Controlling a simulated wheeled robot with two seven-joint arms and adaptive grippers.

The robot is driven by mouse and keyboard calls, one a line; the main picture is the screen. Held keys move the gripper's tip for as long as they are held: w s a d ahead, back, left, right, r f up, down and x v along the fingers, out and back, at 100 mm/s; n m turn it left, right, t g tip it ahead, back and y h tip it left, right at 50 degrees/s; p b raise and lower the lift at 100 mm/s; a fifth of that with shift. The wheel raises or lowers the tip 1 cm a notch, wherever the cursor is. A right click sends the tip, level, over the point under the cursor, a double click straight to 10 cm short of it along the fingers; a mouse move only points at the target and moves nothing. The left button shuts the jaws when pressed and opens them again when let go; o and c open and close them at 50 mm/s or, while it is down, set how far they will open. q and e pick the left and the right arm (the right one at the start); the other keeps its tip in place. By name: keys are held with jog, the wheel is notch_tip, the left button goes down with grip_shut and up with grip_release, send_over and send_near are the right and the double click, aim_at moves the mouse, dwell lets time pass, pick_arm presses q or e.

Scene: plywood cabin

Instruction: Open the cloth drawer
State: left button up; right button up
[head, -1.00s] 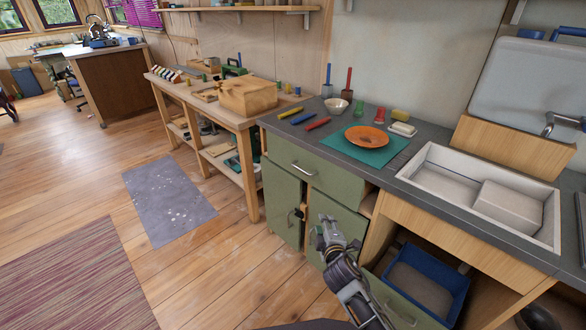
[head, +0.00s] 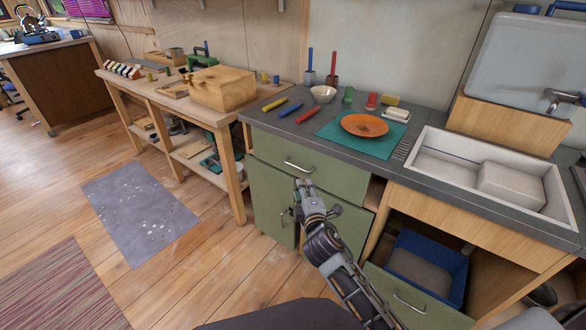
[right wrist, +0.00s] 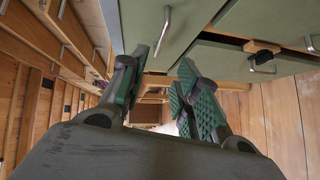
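The green cabinet has a wide top drawer (head: 325,178) with a metal bar handle (head: 299,166); its front looks flush with the cabinet. No label shows which drawer is the cloth drawer. My right gripper (head: 311,191) is just below that handle, in front of the cabinet doors, apart from the handle as far as I can tell. In the right wrist view its two green-padded fingers (right wrist: 158,82) are spread with nothing between them. A bar handle (right wrist: 163,31) on a green front shows beyond the fingertips there. My left gripper is not in view.
A lower green front with a handle (head: 409,303) stands at the bottom right, before a blue crate (head: 430,264) under the sink (head: 480,200). The counter holds an orange plate (head: 364,125) on a teal mat (head: 340,143).

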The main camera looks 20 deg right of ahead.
jog(key=shift+w, duration=0.1)
dwell(0.4)
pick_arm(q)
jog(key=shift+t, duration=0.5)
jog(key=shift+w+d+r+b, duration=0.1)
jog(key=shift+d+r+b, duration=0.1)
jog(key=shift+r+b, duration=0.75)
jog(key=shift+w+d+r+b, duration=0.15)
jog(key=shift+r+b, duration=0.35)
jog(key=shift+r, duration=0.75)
pick_arm(e)
jog(key=w+d+f, duration=0.1)
jog(key=w+f, duration=0.1)
jog(key=w, duration=1.1)
jog(key=shift+d, duration=0.3)
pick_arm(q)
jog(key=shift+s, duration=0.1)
pick_arm(e)
jog(key=shift+w, duration=0.15)
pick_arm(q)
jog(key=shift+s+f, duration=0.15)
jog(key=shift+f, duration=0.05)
pick_arm(e)
grip_shut()
